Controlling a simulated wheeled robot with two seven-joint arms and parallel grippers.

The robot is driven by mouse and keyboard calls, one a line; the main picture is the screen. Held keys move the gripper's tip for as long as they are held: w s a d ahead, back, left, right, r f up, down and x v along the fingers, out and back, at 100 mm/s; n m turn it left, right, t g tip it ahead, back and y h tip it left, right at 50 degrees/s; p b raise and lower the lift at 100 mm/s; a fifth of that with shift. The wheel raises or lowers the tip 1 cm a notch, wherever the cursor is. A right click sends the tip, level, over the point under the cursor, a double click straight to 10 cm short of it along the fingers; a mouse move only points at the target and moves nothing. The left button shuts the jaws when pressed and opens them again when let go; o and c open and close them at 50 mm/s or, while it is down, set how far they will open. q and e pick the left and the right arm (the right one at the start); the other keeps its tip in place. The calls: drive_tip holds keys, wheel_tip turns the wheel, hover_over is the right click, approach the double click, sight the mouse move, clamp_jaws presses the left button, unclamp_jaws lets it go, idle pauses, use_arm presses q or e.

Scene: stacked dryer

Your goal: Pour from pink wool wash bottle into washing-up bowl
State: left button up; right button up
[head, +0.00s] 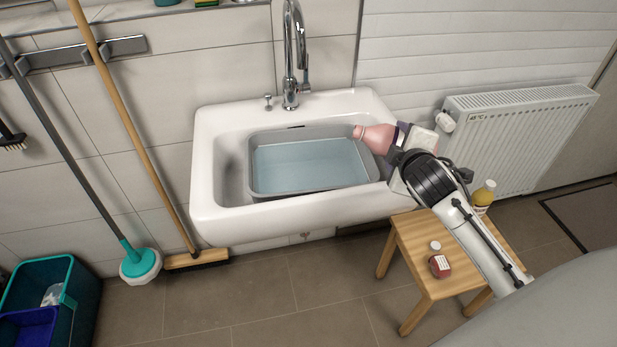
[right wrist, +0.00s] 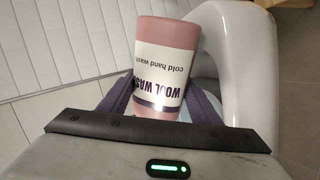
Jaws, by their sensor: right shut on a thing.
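The pink wool wash bottle (head: 376,136) is tilted nearly level at the sink's right side, its mouth pointing left over the right rim of the washing-up bowl. In the right wrist view the bottle (right wrist: 165,65) shows its white "WOOL WASH" label. My right gripper (head: 405,147) is shut on the bottle. The grey washing-up bowl (head: 254,188) sits inside the white sink with bluish water in it. No stream from the bottle is visible. My left gripper is not in view.
The white sink (head: 215,215) has a chrome tap (head: 290,60) behind the bowl. A wooden stool (head: 410,245) holds a small red bottle (head: 439,266) and a yellow bottle (head: 484,194). A radiator (head: 520,135) is at right. A mop (head: 138,265) and broom (head: 195,259) stand left.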

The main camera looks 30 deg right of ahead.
drive_tip(key=shift+f, duration=0.2)
idle(0.5)
drive_tip(key=shift+f+n+h, duration=0.2)
drive_tip(key=shift+n+h, duration=0.1)
drive_tip(key=shift+n, duration=0.1)
drive_tip(key=shift+f, duration=0.1)
idle(0.5)
drive_tip(key=shift+f+n+g+h, duration=0.3)
drive_tip(key=shift+n+g, duration=0.1)
